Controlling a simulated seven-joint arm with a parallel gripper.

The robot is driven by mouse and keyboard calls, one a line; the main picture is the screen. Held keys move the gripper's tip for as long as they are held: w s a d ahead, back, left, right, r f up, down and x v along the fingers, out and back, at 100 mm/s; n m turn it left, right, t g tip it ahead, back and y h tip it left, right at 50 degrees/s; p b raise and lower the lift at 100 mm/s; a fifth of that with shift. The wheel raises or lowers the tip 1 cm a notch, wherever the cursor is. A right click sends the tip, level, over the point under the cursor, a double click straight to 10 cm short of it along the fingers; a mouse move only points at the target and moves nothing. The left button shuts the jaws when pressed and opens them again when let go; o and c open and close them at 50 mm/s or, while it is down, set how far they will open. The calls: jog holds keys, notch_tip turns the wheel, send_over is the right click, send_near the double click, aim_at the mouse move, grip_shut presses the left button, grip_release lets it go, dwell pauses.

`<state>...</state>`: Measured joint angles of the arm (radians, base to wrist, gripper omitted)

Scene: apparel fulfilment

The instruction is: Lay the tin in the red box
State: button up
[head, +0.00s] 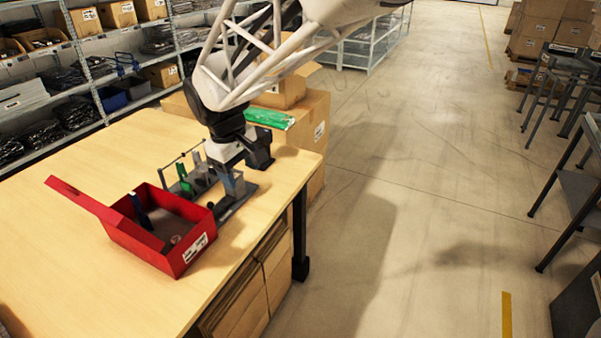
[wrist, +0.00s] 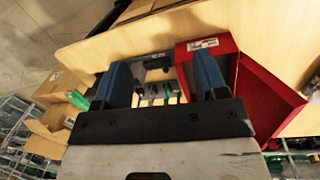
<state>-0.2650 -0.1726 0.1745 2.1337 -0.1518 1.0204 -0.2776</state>
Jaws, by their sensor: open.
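The red box (head: 150,241) stands on the table with its lid folded open to the left. Inside are a dark blue upright piece (head: 141,212) and a small round brownish thing (head: 175,239); I cannot tell whether either is the tin. The red box also shows in the wrist view (wrist: 262,95), partly behind the right finger. My gripper (head: 228,170) is above the table, just behind and right of the box, over a grey rack. In the wrist view my gripper (wrist: 160,62) has its two blue fingers apart, with nothing visibly held between them.
The grey rack (head: 230,208) holds several upright pieces, one green (head: 184,178), close beside the box. Cardboard boxes (head: 312,110) stand beyond the table's far edge, with a green packet (head: 270,118) on top. The table's left and front areas are clear.

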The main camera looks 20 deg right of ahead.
jog(key=s+d+m+t, duration=0.1)
jog(key=s+d+m, duration=0.2)
jog(key=s+d, duration=0.3)
jog(key=s+d+r+m+t+y, duration=0.1)
jog(key=s+d+m, duration=0.3)
jog(key=s, duration=1.3)
jog(key=shift+s+d+r, duration=0.15)
jog(key=shift+s+d, duration=0.1)
jog(key=shift+d, duration=0.95)
